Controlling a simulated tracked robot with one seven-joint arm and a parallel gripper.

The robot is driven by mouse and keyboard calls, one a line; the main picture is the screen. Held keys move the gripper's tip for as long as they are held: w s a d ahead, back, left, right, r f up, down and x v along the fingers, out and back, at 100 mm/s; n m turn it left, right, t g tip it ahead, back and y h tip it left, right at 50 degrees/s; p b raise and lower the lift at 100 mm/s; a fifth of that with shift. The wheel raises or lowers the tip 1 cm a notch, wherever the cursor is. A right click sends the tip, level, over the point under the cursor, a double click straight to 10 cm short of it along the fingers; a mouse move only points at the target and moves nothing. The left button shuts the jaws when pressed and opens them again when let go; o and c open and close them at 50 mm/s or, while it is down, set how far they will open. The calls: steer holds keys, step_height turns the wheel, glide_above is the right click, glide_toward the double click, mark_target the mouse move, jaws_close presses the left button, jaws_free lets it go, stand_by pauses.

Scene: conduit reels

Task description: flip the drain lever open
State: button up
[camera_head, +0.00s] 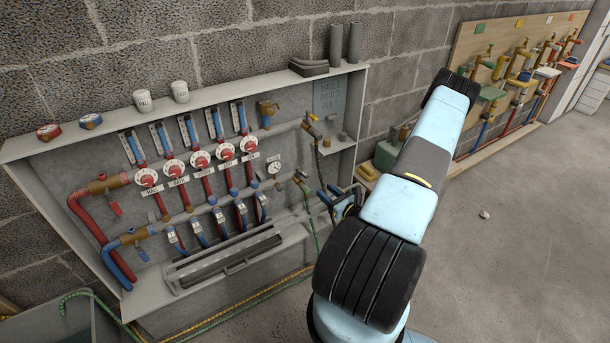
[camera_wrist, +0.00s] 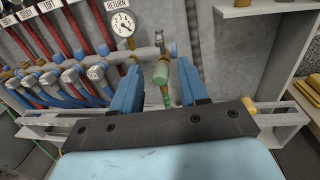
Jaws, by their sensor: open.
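My gripper (camera_wrist: 162,78) is open in the wrist view, with one blue finger on each side. In the head view my gripper (camera_head: 336,203) is at the right end of the lower pipe, close to the brass drain valve (camera_head: 301,178), and partly hidden by my arm.
A round gauge (camera_wrist: 122,23) marked RETURN is above left of the fingers. Blue-sleeved pipes (camera_wrist: 60,88) crowd the left. A slotted tray (camera_head: 232,262) runs along the cabinet bottom. The floor at right is mostly clear.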

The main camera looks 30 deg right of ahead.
mark_target(308, 177)
steer(key=w, duration=0.4)
steer(key=w+a, duration=0.1)
steer(key=w, duration=0.3)
steer(key=w+a, duration=0.1)
steer(key=w, duration=0.4)
steer(key=shift+a, duration=0.1)
jaws_close()
